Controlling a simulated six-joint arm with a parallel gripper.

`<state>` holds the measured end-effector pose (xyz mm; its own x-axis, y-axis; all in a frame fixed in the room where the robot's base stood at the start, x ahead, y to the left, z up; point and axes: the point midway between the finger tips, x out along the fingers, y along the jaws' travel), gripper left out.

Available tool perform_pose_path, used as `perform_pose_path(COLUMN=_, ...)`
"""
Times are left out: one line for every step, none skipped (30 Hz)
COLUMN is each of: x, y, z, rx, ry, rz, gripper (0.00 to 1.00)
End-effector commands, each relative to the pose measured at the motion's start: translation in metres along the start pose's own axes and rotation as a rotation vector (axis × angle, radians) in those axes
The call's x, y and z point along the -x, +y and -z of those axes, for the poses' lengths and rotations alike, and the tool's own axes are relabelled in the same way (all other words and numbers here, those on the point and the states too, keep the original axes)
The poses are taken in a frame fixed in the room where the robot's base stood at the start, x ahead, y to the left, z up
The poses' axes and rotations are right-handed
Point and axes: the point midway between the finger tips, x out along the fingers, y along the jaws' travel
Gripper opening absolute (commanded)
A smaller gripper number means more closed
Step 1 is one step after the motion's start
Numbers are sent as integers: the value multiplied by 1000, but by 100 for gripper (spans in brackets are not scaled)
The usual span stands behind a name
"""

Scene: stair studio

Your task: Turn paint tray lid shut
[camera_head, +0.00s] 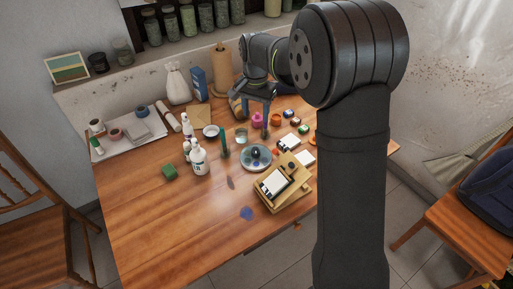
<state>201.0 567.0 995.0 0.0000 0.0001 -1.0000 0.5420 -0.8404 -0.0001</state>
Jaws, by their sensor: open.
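A round, pale paint tray (246,163) with bluish patches lies on the table near its middle. A dark rounded knob or piece (256,153) stands at its centre; I cannot tell whether it belongs to a lid, or how any lid is turned. My gripper (254,124) points down above and behind the tray, with its fingers apart. It appears empty and clear of the tray. My own large dark arm link covers the right part of the table.
A wooden box with a white panel (273,184) stands in front of the tray. A dark green upright cylinder (224,144) and white bottles (199,160) stand to its left. Small paint jars (276,120) are behind right. The front-left tabletop (160,225) is clear.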

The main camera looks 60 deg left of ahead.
Motion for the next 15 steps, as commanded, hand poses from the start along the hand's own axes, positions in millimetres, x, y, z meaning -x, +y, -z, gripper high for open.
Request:
perform_pose_path(x=1, y=0, z=-1, rx=-71, ry=0, rz=0, gripper=50)
perform_pose_path(x=1, y=0, z=-1, rx=-114, ry=0, rz=0, gripper=50)
perform_pose_path(x=1, y=1, z=-1, rx=-165, ry=0, rz=0, gripper=50)
perform_pose_path(x=1, y=1, z=-1, rx=-198, ry=0, rz=0, gripper=50)
perform_pose_path(x=2, y=1, z=-1, rx=-226, ry=0, rz=0, gripper=50)
perform_pose_path(x=2, y=1, z=-2, rx=-257, ry=0, rz=0, gripper=50)
perform_pose_path(x=2, y=1, z=-2, rx=-276, ry=0, rz=0, gripper=50)
perform_pose_path(x=2, y=1, z=-2, rx=-290, ry=0, rz=0, gripper=50)
perform_pose_path(x=1, y=1, z=-2, rx=-303, ry=0, rz=0, gripper=50)
perform_pose_path(x=0, y=1, z=-2, rx=-309, ry=0, rz=0, gripper=50)
perform_pose_path(x=-2, y=1, z=-2, rx=-313, ry=-1, rz=-1, gripper=50)
perform_pose_path(x=-5, y=1, z=-2, rx=-315, ry=-1, rz=-1, gripper=50)
perform_pose_path(x=-8, y=1, z=-2, rx=-315, ry=-1, rz=-1, gripper=50)
perform_pose_path(x=-12, y=1, z=-2, rx=-314, ry=-2, rz=-2, gripper=50)
perform_pose_path(x=-18, y=2, z=-2, rx=-314, ry=-3, rz=-3, gripper=50)
